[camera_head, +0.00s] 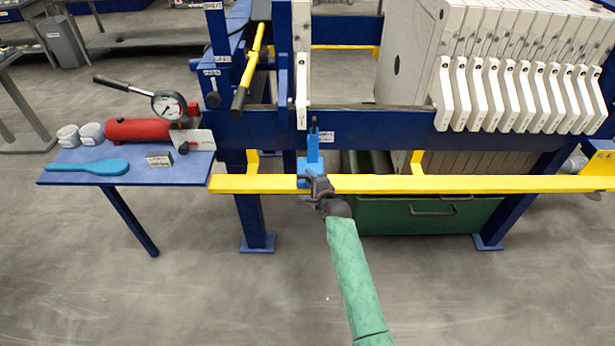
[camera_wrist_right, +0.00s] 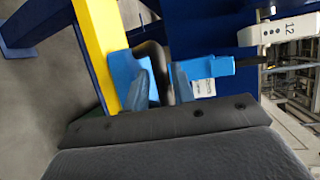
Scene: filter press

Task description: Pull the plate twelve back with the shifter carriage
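The light-blue shifter carriage (camera_head: 311,165) sits on the yellow rail and also shows in the right wrist view (camera_wrist_right: 222,67). My right gripper (camera_head: 319,187) is at its front; in the wrist view the fingers (camera_wrist_right: 160,85) sit close on both sides of the carriage's dark handle (camera_wrist_right: 152,60) and appear shut on it. Plate twelve, a narrow white plate (camera_head: 302,65), hangs alone at the left of the press, above the carriage. Its end marked 12 (camera_wrist_right: 278,31) shows beside the carriage's upright part. Whether the carriage touches the plate cannot be told. My left gripper is not in view.
Several white plates (camera_head: 480,95) are packed at the right, with a wide gap between them and plate twelve. The yellow rail (camera_head: 450,184) runs right, clear of objects. A blue side table (camera_head: 60,177) with a red pump (camera_head: 140,130) stands left. A green bin (camera_head: 425,218) is below.

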